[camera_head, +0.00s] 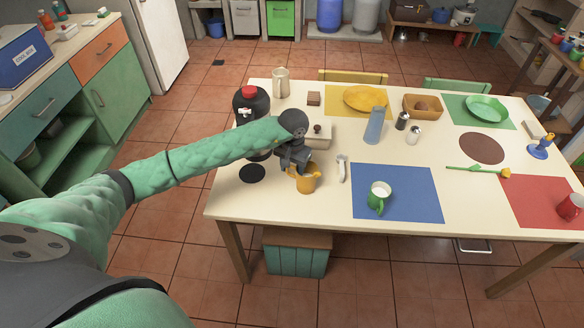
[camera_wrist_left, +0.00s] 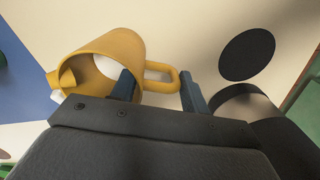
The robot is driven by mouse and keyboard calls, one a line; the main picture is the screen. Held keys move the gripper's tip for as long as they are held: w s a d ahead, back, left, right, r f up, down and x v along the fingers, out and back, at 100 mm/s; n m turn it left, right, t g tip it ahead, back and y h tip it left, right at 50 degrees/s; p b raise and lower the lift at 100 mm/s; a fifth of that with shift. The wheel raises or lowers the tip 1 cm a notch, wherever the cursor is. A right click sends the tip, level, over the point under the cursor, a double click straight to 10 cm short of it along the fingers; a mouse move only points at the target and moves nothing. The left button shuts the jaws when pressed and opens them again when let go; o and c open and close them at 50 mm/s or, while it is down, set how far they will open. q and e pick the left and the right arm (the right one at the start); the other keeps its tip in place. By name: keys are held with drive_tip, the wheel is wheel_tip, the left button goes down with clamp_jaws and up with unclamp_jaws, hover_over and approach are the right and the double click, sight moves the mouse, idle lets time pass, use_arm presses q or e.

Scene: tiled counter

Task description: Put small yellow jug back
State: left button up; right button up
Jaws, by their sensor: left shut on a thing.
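The small yellow jug (camera_head: 308,181) is near the front left edge of the white table, just below my left gripper (camera_head: 292,168). The left wrist view shows the jug (camera_wrist_left: 118,50) with its open mouth partly toward the camera and its handle (camera_wrist_left: 160,72) between the two fingers of my left gripper (camera_wrist_left: 160,90). The gripper is shut on the jug at its handle side. I cannot tell whether the jug's base touches the table. My right gripper is not in view.
A black round mat (camera_head: 252,173) lies bare to the left of the jug.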

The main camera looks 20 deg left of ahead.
use_arm(q)
drive_tip(key=shift+f, duration=0.1)
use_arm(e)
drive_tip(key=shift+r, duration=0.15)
use_arm(q)
drive_tip(key=o, duration=1.2)
drive_tip(key=shift+o, duration=0.2)
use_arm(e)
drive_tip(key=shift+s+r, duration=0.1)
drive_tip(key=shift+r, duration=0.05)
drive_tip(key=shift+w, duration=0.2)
use_arm(q)
drive_tip(key=shift+r, duration=0.4)
wheel_tip(320, 180, up, 10)
drive_tip(key=b, duration=0.4)
drive_tip(key=shift+d+r+b, duration=0.1)
drive_tip(key=shift+r+b, duration=0.15)
drive_tip(key=shift+b, duration=0.1)
drive_tip(key=shift+r, duration=0.5)
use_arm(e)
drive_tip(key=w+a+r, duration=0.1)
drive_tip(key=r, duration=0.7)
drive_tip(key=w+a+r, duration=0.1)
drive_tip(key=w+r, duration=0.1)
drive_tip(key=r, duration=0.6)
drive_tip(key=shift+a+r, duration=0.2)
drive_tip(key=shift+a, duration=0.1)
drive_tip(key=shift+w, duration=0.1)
